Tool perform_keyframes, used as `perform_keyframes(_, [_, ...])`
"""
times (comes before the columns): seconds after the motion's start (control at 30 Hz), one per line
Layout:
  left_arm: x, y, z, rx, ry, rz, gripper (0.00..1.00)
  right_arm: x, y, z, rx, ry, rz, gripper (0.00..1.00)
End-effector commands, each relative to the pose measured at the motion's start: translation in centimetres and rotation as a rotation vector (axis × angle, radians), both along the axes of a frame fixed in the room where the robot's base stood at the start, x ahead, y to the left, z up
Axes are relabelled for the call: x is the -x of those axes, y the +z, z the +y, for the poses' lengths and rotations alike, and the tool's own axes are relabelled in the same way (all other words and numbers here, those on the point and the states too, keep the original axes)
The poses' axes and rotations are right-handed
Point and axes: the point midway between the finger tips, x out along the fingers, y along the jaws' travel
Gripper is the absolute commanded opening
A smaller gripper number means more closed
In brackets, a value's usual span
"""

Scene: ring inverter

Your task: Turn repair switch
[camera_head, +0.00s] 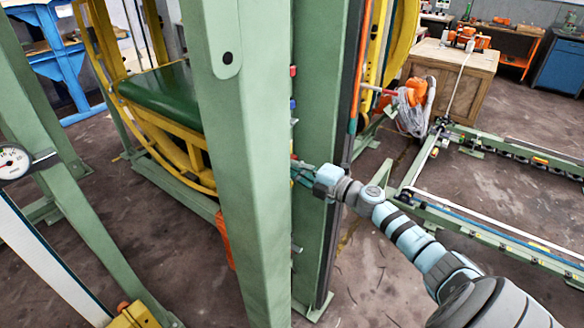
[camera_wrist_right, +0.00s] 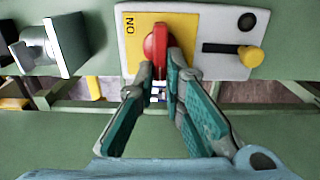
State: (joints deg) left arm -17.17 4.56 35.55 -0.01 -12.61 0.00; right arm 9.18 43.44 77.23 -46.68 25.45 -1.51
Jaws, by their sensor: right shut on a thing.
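The repair switch is a red knob (camera_wrist_right: 155,45) on a yellow plate (camera_wrist_right: 198,50) marked "ON", fixed to a white panel in the right wrist view. My right gripper (camera_wrist_right: 161,65) has its teal and grey fingers at the lower part of the red knob, one on each side, shut on it. In the head view my right gripper (camera_head: 303,174) reaches in behind the front green post, and its fingertips are partly hidden there. The switch itself is hidden in the head view. My left gripper is not in view.
A yellow-tipped lever (camera_wrist_right: 250,57) sits in a black slot right of the switch. A pale block (camera_wrist_right: 52,45) juts out at the left. In the head view a green post (camera_head: 245,130) stands close by. Yellow rings (camera_head: 170,130) stand behind it.

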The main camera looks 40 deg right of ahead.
Motion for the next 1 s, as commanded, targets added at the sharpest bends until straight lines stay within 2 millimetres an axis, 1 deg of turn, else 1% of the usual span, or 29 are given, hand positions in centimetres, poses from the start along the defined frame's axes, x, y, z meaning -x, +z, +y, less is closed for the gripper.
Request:
perform_keyframes(0.03, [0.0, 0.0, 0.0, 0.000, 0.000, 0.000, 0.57, 0.2, -0.5, 0.1, 0.001, 0.003, 0.008, 0.00])
perform_keyframes(0.13, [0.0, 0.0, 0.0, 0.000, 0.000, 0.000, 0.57, 0.1, -0.5, 0.1, 0.001, 0.003, 0.008, 0.00])
perform_keyframes(0.17, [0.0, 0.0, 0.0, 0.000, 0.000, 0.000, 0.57, 0.1, -0.5, 0.1, 0.001, 0.003, 0.008, 0.13])
perform_keyframes(0.2, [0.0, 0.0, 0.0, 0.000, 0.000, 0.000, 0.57, 0.1, -0.5, 0.1, 0.001, 0.003, 0.008, 0.20])
perform_keyframes(0.27, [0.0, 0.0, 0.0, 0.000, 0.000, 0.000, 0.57, 0.1, -0.4, 0.1, 0.001, 0.003, 0.007, 0.29])
perform_keyframes(0.57, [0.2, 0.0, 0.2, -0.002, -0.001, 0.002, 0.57, 0.1, -0.2, 0.1, 0.000, 0.003, 0.003, 0.30])
perform_keyframes(0.67, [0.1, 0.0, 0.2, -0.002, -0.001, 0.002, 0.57, 0.7, -0.3, -0.1, 0.001, 0.002, 0.004, 0.30])
perform_keyframes(0.77, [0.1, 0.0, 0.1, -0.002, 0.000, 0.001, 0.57, 2.3, -0.3, -0.6, 0.003, 0.003, 0.007, 0.30])
perform_keyframes(1.0, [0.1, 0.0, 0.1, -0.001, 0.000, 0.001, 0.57, 6.8, -0.4, -1.8, 0.005, 0.006, 0.011, 0.30])
